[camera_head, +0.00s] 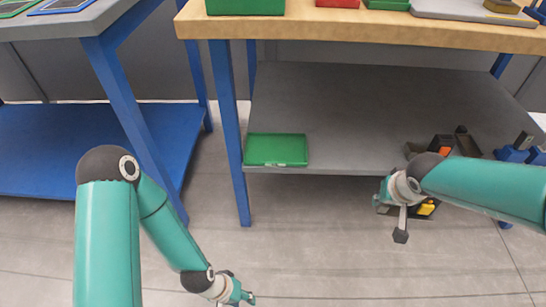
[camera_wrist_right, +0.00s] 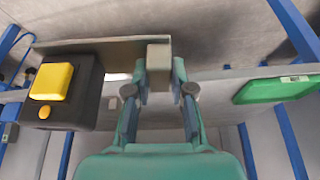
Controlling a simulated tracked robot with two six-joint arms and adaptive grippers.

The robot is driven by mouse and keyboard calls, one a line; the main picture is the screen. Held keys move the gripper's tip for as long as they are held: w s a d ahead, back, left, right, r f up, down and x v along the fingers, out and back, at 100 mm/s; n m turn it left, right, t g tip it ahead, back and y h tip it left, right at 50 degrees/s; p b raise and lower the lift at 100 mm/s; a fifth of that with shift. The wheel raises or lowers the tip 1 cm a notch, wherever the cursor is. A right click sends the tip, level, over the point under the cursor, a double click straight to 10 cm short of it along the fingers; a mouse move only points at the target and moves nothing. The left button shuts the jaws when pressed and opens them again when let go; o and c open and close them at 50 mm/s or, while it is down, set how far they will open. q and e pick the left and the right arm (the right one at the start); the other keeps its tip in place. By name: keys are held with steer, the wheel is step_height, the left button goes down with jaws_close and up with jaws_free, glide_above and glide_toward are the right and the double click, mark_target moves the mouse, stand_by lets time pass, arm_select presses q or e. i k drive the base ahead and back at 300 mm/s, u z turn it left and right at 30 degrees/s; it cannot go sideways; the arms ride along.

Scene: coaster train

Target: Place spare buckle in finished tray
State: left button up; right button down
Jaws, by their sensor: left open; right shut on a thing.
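The spare buckle looks to be the dark box with a yellow button (camera_head: 427,208), at my right gripper (camera_head: 392,203) below the shelf's front edge. In the right wrist view my right gripper (camera_wrist_right: 160,82) is shut on a grey block that seems joined by a grey bar to this black box (camera_wrist_right: 83,92). A flat green tray (camera_head: 275,150), likely the finished tray, lies at the shelf's front left; it also shows in the right wrist view (camera_wrist_right: 278,88), apart from the buckle. My left gripper (camera_head: 242,295) is open, low over the floor.
The grey lower shelf (camera_head: 340,110) is bare behind the green tray. Dark parts, one with orange (camera_head: 445,150), stand at its right. A blue table leg (camera_head: 230,130) rises left of the tray. The wooden tabletop (camera_head: 340,25) above holds green and red bins.

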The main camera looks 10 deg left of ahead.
mark_target(275, 149)
steer(key=k, duration=1.05)
steer(key=u, duration=0.7)
steer(key=i, duration=1.85)
steer(key=z, duration=0.55)
